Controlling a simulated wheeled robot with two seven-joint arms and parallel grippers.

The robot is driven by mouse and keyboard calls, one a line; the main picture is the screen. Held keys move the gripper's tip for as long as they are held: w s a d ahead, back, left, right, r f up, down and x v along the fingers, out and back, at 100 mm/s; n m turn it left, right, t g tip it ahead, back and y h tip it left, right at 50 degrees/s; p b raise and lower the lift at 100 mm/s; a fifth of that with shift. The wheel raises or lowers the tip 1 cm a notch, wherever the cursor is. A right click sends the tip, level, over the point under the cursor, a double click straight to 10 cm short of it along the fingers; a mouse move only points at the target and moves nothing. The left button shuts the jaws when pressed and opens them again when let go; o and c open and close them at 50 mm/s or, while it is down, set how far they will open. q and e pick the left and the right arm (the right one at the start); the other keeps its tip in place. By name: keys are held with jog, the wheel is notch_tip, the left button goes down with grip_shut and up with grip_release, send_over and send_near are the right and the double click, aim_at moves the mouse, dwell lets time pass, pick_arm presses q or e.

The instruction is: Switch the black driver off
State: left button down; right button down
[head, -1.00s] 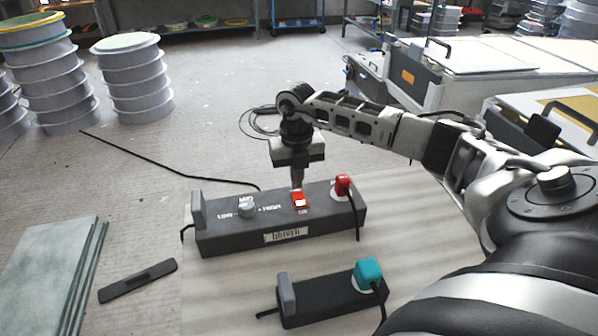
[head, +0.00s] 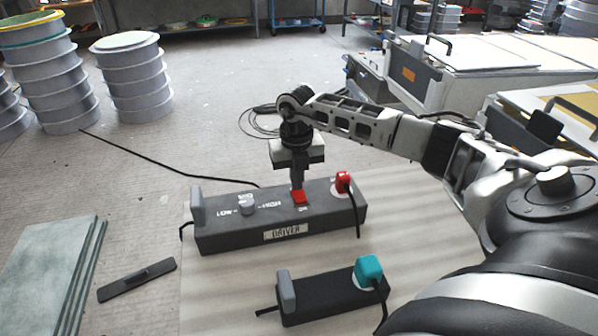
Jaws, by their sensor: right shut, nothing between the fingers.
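The black driver (head: 215,239) is a long dark box on the pale board, with a label on its front. On its top are a grey knob (head: 247,207) between LOW and HIGH, a red rocker switch (head: 299,197), and a red plug (head: 344,182) at the right end. My right gripper (head: 297,186) points down with its fingers shut, the tips at the far edge of the red switch. Whether they touch it I cannot tell. The switch looks plain red now. My left gripper is not in view.
A smaller black box (head: 325,301) with a teal plug (head: 369,270) lies in front of the driver. A dark flat tool (head: 137,280) and stacked greenish sheets (head: 45,275) lie at left. A black cable (head: 170,163) runs behind. The pale board (head: 420,215) is bare at right.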

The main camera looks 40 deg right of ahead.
jog(key=shift+f, duration=0.1)
notch_tip(320, 180, up, 7)
jog(key=p, duration=0.6)
dwell(0.7)
